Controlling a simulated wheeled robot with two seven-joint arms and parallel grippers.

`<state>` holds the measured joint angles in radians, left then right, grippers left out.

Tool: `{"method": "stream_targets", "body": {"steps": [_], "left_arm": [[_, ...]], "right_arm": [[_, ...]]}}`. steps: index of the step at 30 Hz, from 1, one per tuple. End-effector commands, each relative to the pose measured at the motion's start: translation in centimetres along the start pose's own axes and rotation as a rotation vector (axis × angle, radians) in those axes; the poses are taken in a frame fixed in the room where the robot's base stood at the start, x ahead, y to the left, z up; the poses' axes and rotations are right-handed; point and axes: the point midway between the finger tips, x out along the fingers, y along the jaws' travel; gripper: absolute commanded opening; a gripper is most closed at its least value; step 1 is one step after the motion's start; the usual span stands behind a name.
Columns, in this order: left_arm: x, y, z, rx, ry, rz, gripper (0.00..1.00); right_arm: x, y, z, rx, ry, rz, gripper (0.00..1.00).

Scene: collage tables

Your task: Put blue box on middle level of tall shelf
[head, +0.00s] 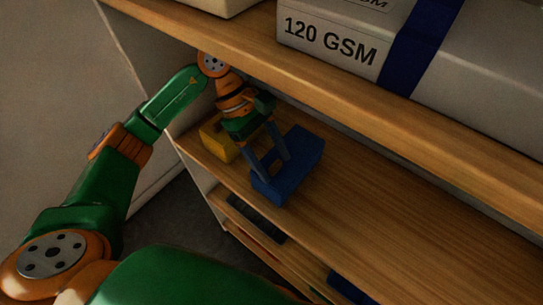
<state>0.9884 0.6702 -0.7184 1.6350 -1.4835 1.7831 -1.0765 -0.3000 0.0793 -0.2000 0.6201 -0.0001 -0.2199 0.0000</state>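The blue box (299,162) sits on the wooden shelf board (390,220) below the top board, close to that board's left end. My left gripper (275,168) reaches in under the top board from the left and points down at the box. Its two fingers are apart and overlap the box's left part. I cannot tell whether they press on its sides or only stand beside it. My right gripper is not in view.
A yellow box (217,138) sits behind the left gripper on the same board. The top board (440,110) runs close above the gripper and carries a large grey pack (470,70) with a blue band. Lower boards hold dark items. The shelf board is clear to the right.

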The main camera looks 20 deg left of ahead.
Motion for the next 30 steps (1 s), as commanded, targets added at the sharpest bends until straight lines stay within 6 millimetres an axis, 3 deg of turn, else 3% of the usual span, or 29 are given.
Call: {"method": "stream_targets", "body": {"steps": [10,13,15,20,24,30], "left_arm": [[-0.6,0.0,0.4,0.0,0.0,0.0,0.71],[-1.3,0.1,-0.2,0.0,0.002,0.006,0.71],[-2.9,0.1,-0.3,0.0,0.002,0.009,0.71],[-5.7,0.0,-4.7,-0.009,-0.002,0.006,0.71],[-8.4,0.0,-7.3,-0.008,-0.001,0.002,0.71],[-9.7,0.0,-9.4,-0.002,-0.001,0.001,0.71]], "right_arm": [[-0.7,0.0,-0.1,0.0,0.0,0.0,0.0],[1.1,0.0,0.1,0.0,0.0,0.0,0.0],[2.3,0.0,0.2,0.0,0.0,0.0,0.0],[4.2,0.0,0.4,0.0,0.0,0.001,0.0],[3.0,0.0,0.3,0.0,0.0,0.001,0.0],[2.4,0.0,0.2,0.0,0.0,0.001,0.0]]}}
